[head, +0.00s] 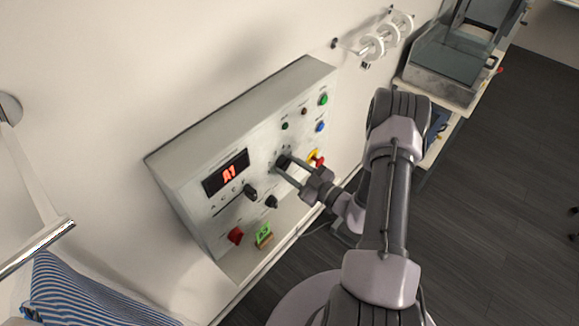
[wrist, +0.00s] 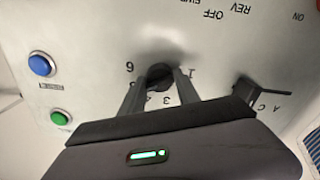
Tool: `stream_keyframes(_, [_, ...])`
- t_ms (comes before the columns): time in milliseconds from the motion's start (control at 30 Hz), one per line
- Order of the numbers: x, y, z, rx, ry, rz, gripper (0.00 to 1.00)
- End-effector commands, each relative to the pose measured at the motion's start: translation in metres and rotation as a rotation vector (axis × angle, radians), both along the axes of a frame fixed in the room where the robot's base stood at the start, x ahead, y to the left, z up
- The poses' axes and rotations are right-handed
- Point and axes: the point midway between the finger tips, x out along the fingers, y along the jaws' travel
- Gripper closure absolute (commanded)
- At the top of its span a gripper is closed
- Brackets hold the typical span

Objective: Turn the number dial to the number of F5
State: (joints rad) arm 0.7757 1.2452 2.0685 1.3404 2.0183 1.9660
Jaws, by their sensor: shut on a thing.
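The number dial (wrist: 160,72) is a dark round knob on the grey control panel (head: 200,140). My gripper (head: 287,163) is shut on it, with one finger on each side in the wrist view (wrist: 160,84). Printed numbers 6, 1 and 3 show around the dial; others are partly hidden by my fingers. The dial's pointer cannot be made out. The panel's display (head: 227,174) reads A1 in red. The letter dial (head: 250,191), a black knob, stands beside the number dial; it also shows in the wrist view (wrist: 247,90) near the letters A and C.
Another black knob (head: 271,201), a red knob (head: 236,235) and a green item (head: 264,234) are low on the panel. Green (head: 323,99) and blue (head: 320,126) buttons are at its right. A striped garment (head: 75,295) is at lower left.

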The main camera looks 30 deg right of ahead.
Motion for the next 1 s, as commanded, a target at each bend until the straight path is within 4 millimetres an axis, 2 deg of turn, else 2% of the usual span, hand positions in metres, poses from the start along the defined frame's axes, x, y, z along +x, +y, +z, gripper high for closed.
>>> stream_keyframes(33, [0.0, 0.0, -0.001, 0.0, 0.001, 0.001, 1.0])
stream_keyframes(67, [0.0, 0.0, -0.001, 0.0, 0.001, 0.001, 0.58])
stream_keyframes(133, [0.0, 0.0, -0.001, 0.0, 0.001, 0.001, 0.44])
stream_keyframes(167, [0.0, 0.0, 0.0, 0.0, 0.001, 0.001, 0.42])
stream_keyframes(433, [0.0, 0.0, 0.0, 0.0, 0.0, 0.0, 0.42])
stream_keyframes(567, [-0.011, -0.005, -0.001, 0.001, 0.001, -0.003, 0.42])
stream_keyframes(667, [-0.032, -0.013, -0.002, 0.001, 0.001, -0.006, 0.42])
stream_keyframes(1000, [-0.132, -0.049, -0.001, -0.001, 0.0, -0.007, 0.42])
